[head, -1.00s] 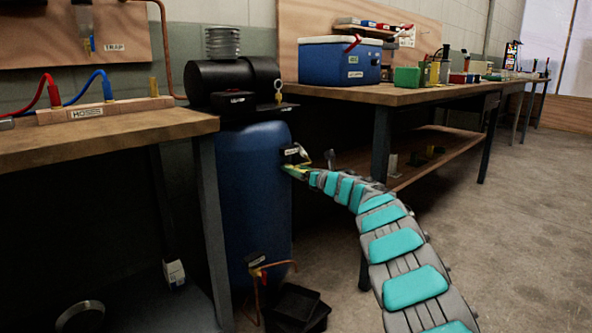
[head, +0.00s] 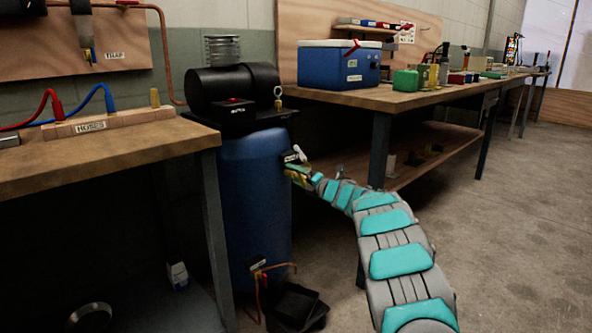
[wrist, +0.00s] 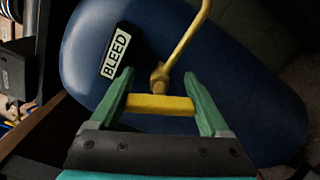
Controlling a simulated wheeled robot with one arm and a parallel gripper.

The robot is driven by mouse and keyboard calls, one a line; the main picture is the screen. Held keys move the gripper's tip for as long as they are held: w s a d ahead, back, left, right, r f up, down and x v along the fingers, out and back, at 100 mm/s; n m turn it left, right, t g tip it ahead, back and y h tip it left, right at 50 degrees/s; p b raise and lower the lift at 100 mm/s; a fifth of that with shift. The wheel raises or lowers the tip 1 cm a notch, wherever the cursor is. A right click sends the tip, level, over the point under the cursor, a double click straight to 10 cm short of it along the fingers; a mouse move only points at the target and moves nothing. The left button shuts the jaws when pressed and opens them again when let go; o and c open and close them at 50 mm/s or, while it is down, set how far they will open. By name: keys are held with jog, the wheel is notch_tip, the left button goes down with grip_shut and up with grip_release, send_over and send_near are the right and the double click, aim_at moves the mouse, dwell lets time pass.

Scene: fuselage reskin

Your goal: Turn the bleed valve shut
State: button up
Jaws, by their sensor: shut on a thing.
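The bleed valve (wrist: 160,76) is a brass fitting on the side of a blue tank (wrist: 240,100), next to a label reading BLEED (wrist: 115,50). Its yellow handle (wrist: 158,104) lies crosswise in the wrist view. My gripper (wrist: 160,82) has green fingers, one at each end of the handle, and is shut on it. A brass pipe (wrist: 190,40) rises from the valve. In the head view, my gripper (head: 300,176) is at the upper right side of the blue tank (head: 250,210). The handle is too small there to make out.
A wooden bench (head: 100,155) stands left of the tank. A longer bench (head: 420,95) with a blue cooler (head: 340,65) stands behind and to the right. Black trays (head: 297,305) lie on the floor by the tank's foot. Open floor (head: 520,220) lies at the right.

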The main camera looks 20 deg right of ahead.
jog(key=m+p, duration=0.4)
jog(key=shift+m, duration=0.4)
dwell(0.4)
jog(key=o, duration=1.2)
jog(key=b+v, duration=0.1)
jog(key=v, duration=0.6)
jog(key=shift+s+d, duration=0.15)
jog(key=shift+s, duration=0.2)
jog(key=shift+m, duration=0.3)
